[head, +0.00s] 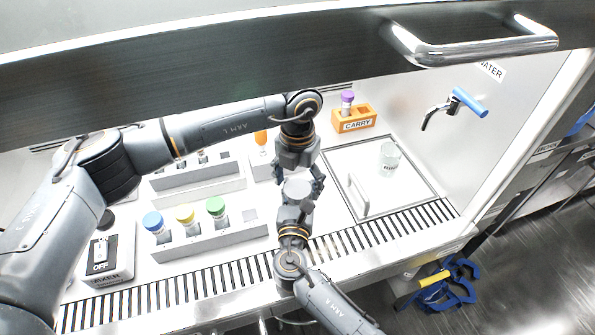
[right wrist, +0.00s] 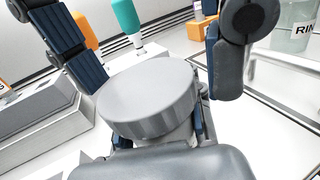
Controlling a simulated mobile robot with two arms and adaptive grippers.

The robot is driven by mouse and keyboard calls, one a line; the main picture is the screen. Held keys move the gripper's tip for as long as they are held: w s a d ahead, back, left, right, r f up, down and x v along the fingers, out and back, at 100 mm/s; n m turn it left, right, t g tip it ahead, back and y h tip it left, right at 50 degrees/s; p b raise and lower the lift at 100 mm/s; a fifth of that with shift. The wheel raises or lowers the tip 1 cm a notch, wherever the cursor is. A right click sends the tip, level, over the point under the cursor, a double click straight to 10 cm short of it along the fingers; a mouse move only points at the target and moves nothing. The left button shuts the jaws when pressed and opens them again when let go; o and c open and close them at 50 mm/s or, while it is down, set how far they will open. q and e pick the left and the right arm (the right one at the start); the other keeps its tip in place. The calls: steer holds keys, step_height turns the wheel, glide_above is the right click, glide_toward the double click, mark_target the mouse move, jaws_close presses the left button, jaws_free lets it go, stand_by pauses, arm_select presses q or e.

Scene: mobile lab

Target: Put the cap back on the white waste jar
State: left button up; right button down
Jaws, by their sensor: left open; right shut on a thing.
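A round, pale grey cap (head: 297,188) lies between my two grippers. In the right wrist view the cap (right wrist: 150,98) is a thick disc, slightly tilted in the picture. My right gripper (head: 296,203) is shut low around what is under the cap, apparently the white waste jar; the jar's body is hidden by the cap and fingers. My left gripper (head: 299,180) is open, coming from the far side, its fingers spread on either side of the cap. It also shows in the right wrist view (right wrist: 150,50). How the cap is seated cannot be told.
A rack (head: 210,241) with blue-, yellow- and green-capped tubes stands at left, near a mixer (head: 110,258). The hood sash (head: 200,62) crosses above.

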arm_select(q)
steer(key=shift+f, duration=0.2)
steer(key=c, duration=1.2)
steer(key=m, duration=0.3)
steer(key=shift+c, duration=0.2)
steer(key=o, duration=1.3)
steer(key=shift+r, duration=0.1)
